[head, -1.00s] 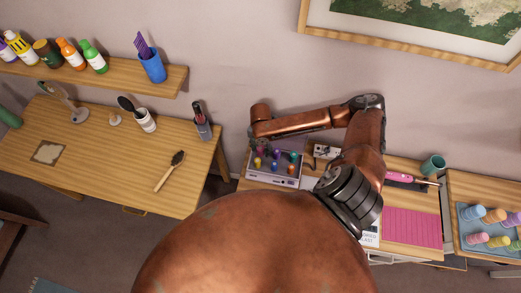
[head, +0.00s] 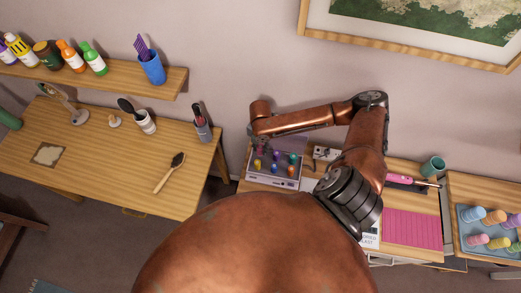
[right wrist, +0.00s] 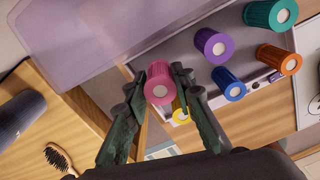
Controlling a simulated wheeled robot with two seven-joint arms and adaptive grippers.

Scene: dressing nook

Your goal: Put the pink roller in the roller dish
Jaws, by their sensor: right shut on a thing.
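The pink roller (right wrist: 159,84) is held between the two fingertips of my right gripper (right wrist: 160,76) in the right wrist view. The gripper is shut on it, with its pale round end facing the camera. The roller overlaps the edge of the roller case (head: 272,182) in that view; I cannot tell its height. In the head view my arm hides most of the gripper and I cannot make out the held roller. A blue-grey tray (head: 468,241), which may be the roller dish, stands at the far right with several pastel rollers on it. My left gripper is not visible.
The case holds several rollers, including purple (right wrist: 213,46), blue (right wrist: 228,84) and green (right wrist: 270,14), close to my gripper. Its translucent lid (right wrist: 95,45) stands open. A pink mat (head: 412,229), a pink-handled tool (head: 399,178) and a teal cup (head: 433,164) lie toward the tray.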

